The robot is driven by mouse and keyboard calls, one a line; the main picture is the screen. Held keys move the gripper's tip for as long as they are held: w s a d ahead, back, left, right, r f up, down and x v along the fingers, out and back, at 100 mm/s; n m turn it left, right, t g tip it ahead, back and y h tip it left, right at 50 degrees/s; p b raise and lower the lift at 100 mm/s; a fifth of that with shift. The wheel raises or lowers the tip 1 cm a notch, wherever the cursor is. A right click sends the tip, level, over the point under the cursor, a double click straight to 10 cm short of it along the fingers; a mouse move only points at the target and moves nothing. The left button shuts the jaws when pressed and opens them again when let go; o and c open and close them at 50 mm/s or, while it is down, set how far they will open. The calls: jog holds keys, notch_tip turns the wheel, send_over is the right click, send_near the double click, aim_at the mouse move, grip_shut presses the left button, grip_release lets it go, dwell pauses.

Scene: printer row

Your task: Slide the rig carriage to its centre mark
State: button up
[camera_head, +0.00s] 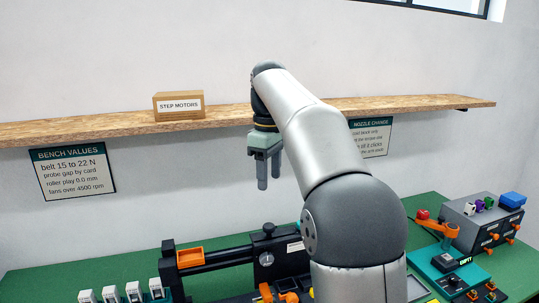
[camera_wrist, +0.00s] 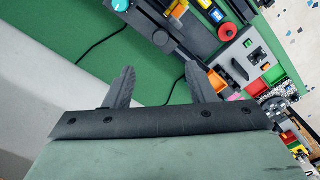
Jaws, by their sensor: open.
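The rig is a dark rail (camera_head: 228,256) low in the middle of the head view. A black block with a round silver dial (camera_head: 268,245) stands on it and looks like the carriage; I cannot make out a centre mark. My gripper (camera_head: 269,178) points down, open and empty, well above the rig. In the wrist view my gripper (camera_wrist: 158,74) has its fingers apart with nothing between them. My arm hides the rig's right side in the head view.
A wooden shelf (camera_head: 70,130) with a STEP MOTORS box (camera_head: 179,105) runs along the wall behind. Green bench (camera_head: 50,283) is bare at left.

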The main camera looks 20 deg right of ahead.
notch_tip(320, 180, up, 4)
jog(key=shift+r+p, duration=0.1)
jog(key=shift+p, duration=0.25)
jog(key=s+a+f+m, duration=0.1)
jog(key=s+f+m, duration=0.3)
jog(key=s+f, duration=1)
jog(key=s+a+f+m+t, duration=0.1)
jog(key=s+f+m, duration=0.4)
jog(key=s+f, duration=0.9)
jog(key=shift+s+a+f+m+b, duration=0.25)
jog(key=shift+s+m+b, duration=0.05)
jog(key=shift+s+b, duration=0.2)
